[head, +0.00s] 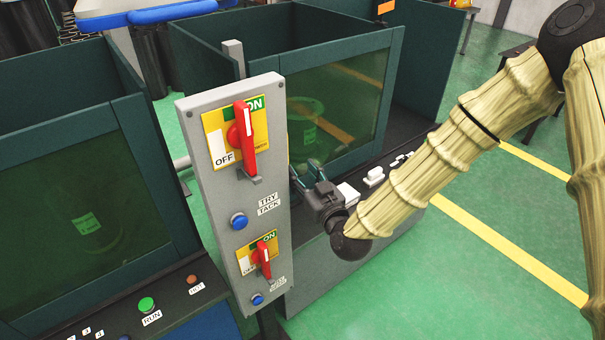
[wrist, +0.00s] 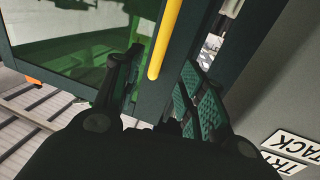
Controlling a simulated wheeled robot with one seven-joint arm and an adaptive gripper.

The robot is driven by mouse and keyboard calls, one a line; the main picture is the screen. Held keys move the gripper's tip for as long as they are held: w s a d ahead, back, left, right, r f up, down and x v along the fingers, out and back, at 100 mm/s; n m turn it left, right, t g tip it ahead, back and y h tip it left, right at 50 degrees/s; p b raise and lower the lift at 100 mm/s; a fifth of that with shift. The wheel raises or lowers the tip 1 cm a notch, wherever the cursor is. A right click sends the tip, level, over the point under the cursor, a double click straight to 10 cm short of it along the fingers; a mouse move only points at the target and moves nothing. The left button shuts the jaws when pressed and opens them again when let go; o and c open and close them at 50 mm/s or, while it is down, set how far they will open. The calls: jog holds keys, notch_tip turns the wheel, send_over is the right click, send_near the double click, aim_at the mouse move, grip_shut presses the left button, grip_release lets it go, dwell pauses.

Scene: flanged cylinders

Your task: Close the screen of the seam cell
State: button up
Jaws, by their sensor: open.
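Two teal-walled cells have green see-through screens: one screen (head: 345,105) behind the grey switch panel, one screen (head: 75,215) at the left. No label that I can read says which is the seam cell. My gripper (head: 306,172) is open, low in front of the middle cell, just right of the panel. In the wrist view, a yellow bar handle (wrist: 165,40) on a dark teal frame (wrist: 184,45) shows between the spread fingers (wrist: 160,90). I cannot tell whether they reach around it. Part of the green screen (wrist: 85,45) is at the left there.
The grey panel (head: 225,125) with red ON/OFF switches and blue buttons stands close left of my gripper; its TRY TACK label (wrist: 292,150) shows in the wrist view. A ledge with a green RUN button (head: 146,304) fronts the left cell. Green floor (head: 420,300) is free at the right.

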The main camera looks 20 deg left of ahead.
jog(key=shift+w, duration=0.2)
jog(key=c, duration=0.7)
jog(key=shift+w+f+m+y+b, duration=0.1)
jog(key=shift+w+m+y+b, duration=0.25)
jog(key=shift+b, duration=0.2)
grip_shut()
jog(key=w+d+f+m+g+y+b, duration=0.2)
jog(key=w+d+m+g+y+b, duration=0.1)
jog(key=w+d+m+g+b, duration=0.25)
jog(key=w+d+f+m+g+y+b, duration=0.2)
jog(key=w+m+g+b, duration=0.25)
jog(key=w+b, duration=0.35)
jog(key=s+a+p, duration=0.1)
jog(key=s+a, duration=0.1)
jog(key=a, duration=0.9)
jog(key=shift+a, duration=0.35)
